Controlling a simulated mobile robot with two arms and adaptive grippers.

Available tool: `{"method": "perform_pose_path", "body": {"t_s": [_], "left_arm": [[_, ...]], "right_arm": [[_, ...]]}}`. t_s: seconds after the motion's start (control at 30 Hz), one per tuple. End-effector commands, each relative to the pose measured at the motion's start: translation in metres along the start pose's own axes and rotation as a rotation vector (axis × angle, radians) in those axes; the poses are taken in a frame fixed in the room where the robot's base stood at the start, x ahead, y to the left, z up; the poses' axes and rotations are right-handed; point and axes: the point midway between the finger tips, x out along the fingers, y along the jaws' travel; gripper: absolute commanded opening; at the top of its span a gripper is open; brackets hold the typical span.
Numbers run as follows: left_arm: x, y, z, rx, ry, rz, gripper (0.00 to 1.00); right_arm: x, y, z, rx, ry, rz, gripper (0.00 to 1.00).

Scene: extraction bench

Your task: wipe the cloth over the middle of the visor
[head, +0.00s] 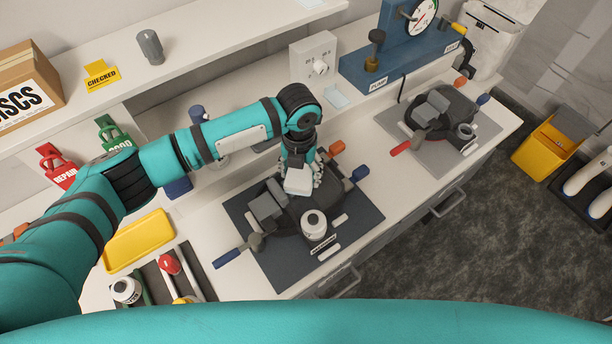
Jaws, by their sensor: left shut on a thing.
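My left gripper (299,182) reaches down over the black device (290,220) on the dark blue mat (356,216). It is shut on the cloth (318,174), a pale crumpled piece that shows beside the fingers. The cloth is at the upper part of the device; I cannot tell whether it touches the surface. The visor is not clearly distinguishable, as the gripper and cloth cover that area. My right gripper is not in view.
A similar black device (440,112) lies on a grey mat to the right. A yellow tray (139,241) and a dark tool tray (196,270) are at left. A blue gauge stand (402,68) stands behind.

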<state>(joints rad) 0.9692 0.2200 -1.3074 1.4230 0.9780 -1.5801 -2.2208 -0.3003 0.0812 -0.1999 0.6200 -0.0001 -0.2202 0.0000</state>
Motion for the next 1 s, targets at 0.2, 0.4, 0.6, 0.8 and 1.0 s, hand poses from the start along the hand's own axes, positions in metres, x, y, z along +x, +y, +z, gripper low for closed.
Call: {"method": "perform_pose_path", "body": {"t_s": [0.2, 0.4, 0.6, 0.8, 1.0], "left_arm": [[0.005, 0.021, 0.012, -0.008, 0.005, 0.021, 0.09], [0.003, 0.018, 0.009, -0.006, 0.005, 0.022, 0.09], [0.002, 0.005, -0.004, -0.004, 0.01, 0.019, 0.09], [0.004, -0.003, -0.011, -0.002, 0.013, 0.014, 0.09], [0.003, -0.013, -0.021, 0.001, 0.015, 0.011, 0.09]], "right_arm": [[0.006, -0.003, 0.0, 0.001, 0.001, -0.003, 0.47], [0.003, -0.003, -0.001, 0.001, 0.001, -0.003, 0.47], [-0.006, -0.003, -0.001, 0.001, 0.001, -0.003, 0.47], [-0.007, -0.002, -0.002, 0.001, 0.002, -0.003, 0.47], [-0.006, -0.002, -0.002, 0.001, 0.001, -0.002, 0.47]]}}
